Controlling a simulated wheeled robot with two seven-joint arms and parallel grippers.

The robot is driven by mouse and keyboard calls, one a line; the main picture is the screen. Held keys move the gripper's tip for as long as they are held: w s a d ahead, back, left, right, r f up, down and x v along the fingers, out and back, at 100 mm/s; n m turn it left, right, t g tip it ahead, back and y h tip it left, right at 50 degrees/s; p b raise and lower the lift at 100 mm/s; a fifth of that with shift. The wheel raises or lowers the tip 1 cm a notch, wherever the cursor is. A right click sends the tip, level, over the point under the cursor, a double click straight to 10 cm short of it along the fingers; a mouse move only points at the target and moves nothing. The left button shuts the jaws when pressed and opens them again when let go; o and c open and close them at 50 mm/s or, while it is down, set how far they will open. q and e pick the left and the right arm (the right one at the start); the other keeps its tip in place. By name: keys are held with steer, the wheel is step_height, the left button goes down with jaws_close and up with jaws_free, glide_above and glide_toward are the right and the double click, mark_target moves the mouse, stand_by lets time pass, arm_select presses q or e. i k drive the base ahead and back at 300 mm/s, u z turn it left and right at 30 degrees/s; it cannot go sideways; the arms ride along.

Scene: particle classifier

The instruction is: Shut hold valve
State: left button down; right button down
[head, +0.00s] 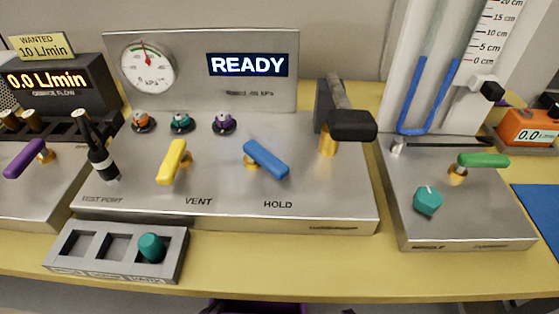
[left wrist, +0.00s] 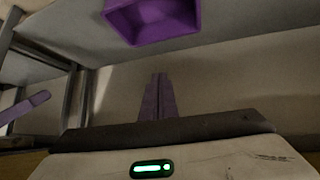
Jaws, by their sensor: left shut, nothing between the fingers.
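The hold valve (head: 266,159) is a blue lever on a brass stem, above the HOLD label on the middle metal panel (head: 320,200). Its handle lies diagonally, from upper left to lower right. My left gripper's fingers show in the left wrist view (left wrist: 158,97), pressed together with nothing between them. They are well away from the blue lever, which is not in that view. My right gripper is not clearly seen.
The yellow VENT lever (head: 173,162) stands left of the blue one, and a large black-headed part (head: 352,125) to its right. A display (head: 248,65) reads READY. A grey tray (head: 85,252) with a teal plug (head: 152,247) lies in front. A purple bin (left wrist: 150,22) shows in the wrist view.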

mark_target(255, 153)
steer(key=k, duration=0.3)
steer(key=z, duration=1.95)
steer(key=k, duration=0.95)
steer(key=u, duration=1.55)
